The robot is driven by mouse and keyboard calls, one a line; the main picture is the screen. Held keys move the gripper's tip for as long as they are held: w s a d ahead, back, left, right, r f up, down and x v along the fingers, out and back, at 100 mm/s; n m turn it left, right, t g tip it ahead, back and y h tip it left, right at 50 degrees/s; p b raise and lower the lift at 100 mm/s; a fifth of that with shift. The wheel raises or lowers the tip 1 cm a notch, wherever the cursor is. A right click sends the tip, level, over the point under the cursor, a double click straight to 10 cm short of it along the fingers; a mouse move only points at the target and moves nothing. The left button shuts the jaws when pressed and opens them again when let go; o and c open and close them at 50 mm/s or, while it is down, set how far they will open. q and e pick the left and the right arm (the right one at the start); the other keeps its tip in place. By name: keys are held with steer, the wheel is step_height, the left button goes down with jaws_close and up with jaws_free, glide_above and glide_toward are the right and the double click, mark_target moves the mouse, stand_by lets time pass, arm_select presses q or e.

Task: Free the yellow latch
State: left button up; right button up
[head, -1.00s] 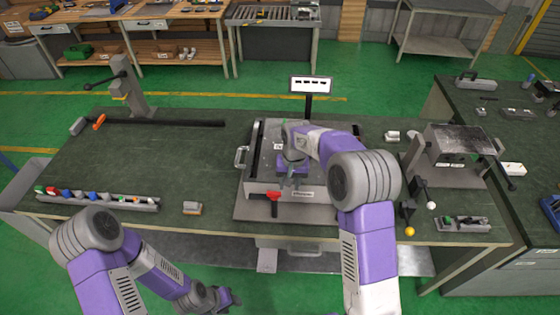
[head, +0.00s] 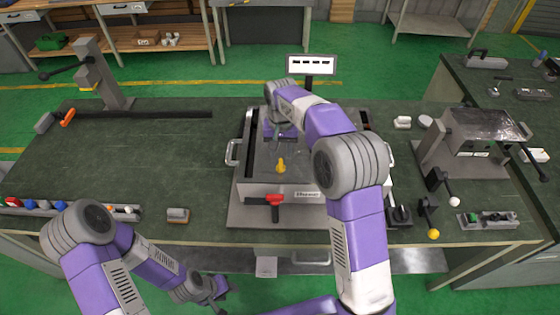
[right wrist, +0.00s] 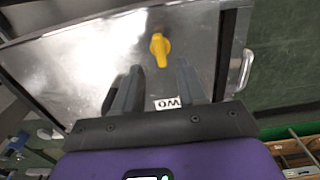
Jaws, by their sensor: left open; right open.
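The yellow latch (head: 281,165) is a small knob on the top plate of the grey metal box (head: 262,190), close to the box's front edge. It also shows in the right wrist view (right wrist: 159,47), just beyond the fingertips and between their lines. My right gripper (head: 279,143) is over the plate, behind the latch in the head view, partly hidden by its own arm. In the right wrist view its two fingers (right wrist: 157,72) are apart with nothing between them, clear of the latch. My left gripper (head: 218,291) is open and empty, low in front of the bench.
A red handle (head: 266,200) sits on the box's front. Side handles (head: 233,152) stick out. A sign (head: 311,65) stands behind. A lever press (head: 478,140) and levers with white and yellow balls (head: 433,233) are at right. The bench's left middle (head: 130,160) is clear.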

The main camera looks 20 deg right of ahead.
mark_target(281, 163)
steer(key=shift+f, duration=2.75)
jaws_close()
